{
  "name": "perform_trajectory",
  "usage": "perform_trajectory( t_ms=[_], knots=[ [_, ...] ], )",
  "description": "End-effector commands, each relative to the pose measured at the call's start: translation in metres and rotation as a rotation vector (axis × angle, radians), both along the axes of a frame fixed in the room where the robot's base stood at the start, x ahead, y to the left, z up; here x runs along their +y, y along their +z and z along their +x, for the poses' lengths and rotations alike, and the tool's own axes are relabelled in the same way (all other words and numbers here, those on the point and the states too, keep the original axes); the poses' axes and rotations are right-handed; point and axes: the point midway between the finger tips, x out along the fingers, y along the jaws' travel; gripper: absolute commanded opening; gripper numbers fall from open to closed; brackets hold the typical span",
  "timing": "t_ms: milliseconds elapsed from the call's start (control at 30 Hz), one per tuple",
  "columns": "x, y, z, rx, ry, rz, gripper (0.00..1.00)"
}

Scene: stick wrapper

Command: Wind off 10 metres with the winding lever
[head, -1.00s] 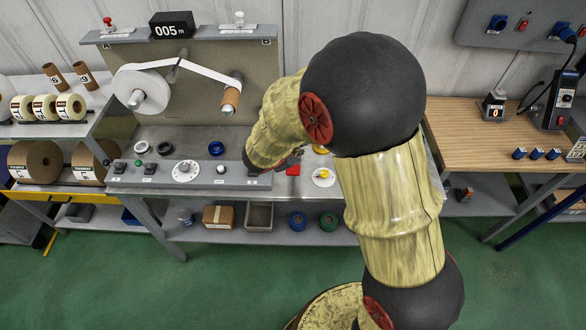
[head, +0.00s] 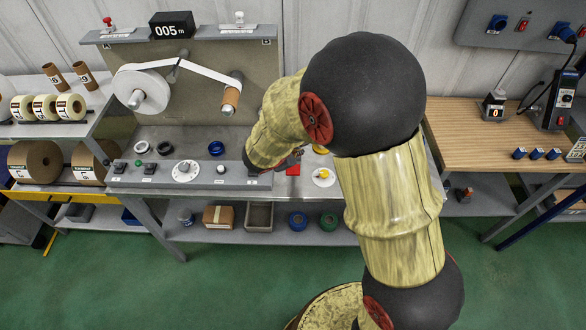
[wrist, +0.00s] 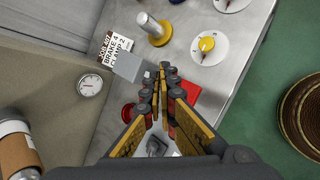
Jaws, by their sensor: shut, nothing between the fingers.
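The counter (head: 171,25) reads 005 m on top of the back panel. A white roll (head: 142,92) hangs on that panel, and its white strip runs right to a brown core (head: 231,97). My gripper (wrist: 165,72) is shut and empty in the wrist view, its tips beside a grey block (wrist: 129,67). A small dark lever-like part (wrist: 157,147) shows between the fingers; I cannot tell if it is the winding lever.
A white dial (head: 184,171) and several switches sit on the front console. A yellow knob (wrist: 207,44), a metal post (wrist: 151,27), a red pad (wrist: 186,94) and a gauge (wrist: 89,85) surround the gripper. The wooden table (head: 462,143) stands at the right.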

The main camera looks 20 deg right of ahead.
Motion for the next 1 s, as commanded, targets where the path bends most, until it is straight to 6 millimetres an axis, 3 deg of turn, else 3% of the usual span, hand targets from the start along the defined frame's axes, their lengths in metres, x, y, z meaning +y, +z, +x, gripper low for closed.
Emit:
perform_trajectory(
  t_ms=[167, 267, 367, 500, 600, 667, 833, 1000],
  knots=[
    [-0.002, 0.001, 0.0, 0.0, -0.003, 0.0, 0.0],
    [-0.013, 0.007, 0.0, -0.002, -0.023, 0.001, 0.0],
    [-0.036, 0.018, -0.003, -0.001, -0.065, 0.0, 0.0],
    [-0.085, 0.029, -0.019, 0.018, -0.161, 0.004, 0.0],
    [-0.114, 0.026, -0.039, 0.046, -0.245, 0.076, 0.0],
    [-0.122, 0.019, -0.05, 0.064, -0.284, 0.148, 0.0],
    [-0.113, -0.001, -0.066, 0.08, -0.337, 0.419, 0.0],
    [-0.078, -0.006, -0.056, 0.027, -0.317, 0.681, 0.0]
  ],
)
